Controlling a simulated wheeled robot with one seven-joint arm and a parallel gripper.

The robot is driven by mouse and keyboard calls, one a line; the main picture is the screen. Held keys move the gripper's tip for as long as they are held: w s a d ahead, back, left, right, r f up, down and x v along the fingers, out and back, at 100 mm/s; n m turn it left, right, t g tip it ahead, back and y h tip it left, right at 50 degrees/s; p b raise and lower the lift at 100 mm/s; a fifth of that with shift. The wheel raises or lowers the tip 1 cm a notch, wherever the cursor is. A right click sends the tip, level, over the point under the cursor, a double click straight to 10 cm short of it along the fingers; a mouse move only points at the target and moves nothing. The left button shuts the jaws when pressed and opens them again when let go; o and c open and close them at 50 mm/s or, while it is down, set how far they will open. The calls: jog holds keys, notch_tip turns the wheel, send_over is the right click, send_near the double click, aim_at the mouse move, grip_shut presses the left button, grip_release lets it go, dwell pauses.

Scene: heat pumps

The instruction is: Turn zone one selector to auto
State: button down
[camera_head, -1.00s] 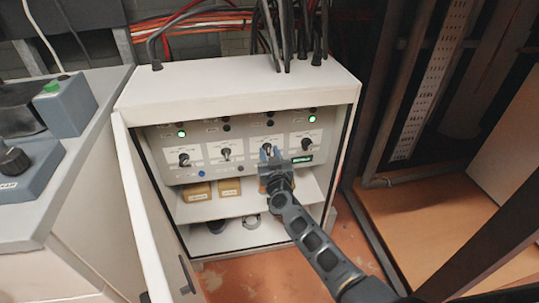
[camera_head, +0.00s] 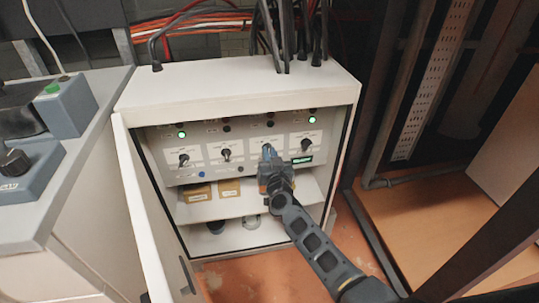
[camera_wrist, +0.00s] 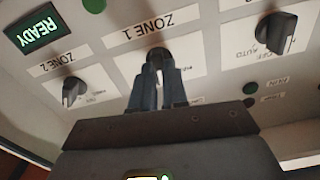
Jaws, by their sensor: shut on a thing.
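The zone 1 selector (camera_wrist: 158,53) is a dark knob on a white plate marked ZONE 1, seen upside down in the wrist view. My gripper (camera_wrist: 157,80) is shut on it, with a finger on each side. The fingers hide most of the knob and part of the plate's lettering, so its exact pointer direction cannot be told. In the head view my gripper (camera_head: 268,152) is at the third plate from the left on the panel. The zone 2 selector (camera_wrist: 73,90) is beside it.
The panel sits in an open white cabinet (camera_head: 240,85) with its door (camera_head: 150,215) swung out at the left. Other knobs (camera_head: 184,159) (camera_head: 226,154) are close by. A green READY display (camera_wrist: 44,29) is lit. A shelf (camera_head: 195,213) with yellow boxes is below.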

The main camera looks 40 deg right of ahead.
jog(key=shift+d+f+m, duration=0.1)
jog(key=shift+m, duration=3.6)
jog(key=c, duration=1.1)
grip_release()
jog(key=shift+c, duration=0.2)
jog(key=p+v, duration=0.2)
jog(key=v, duration=0.6)
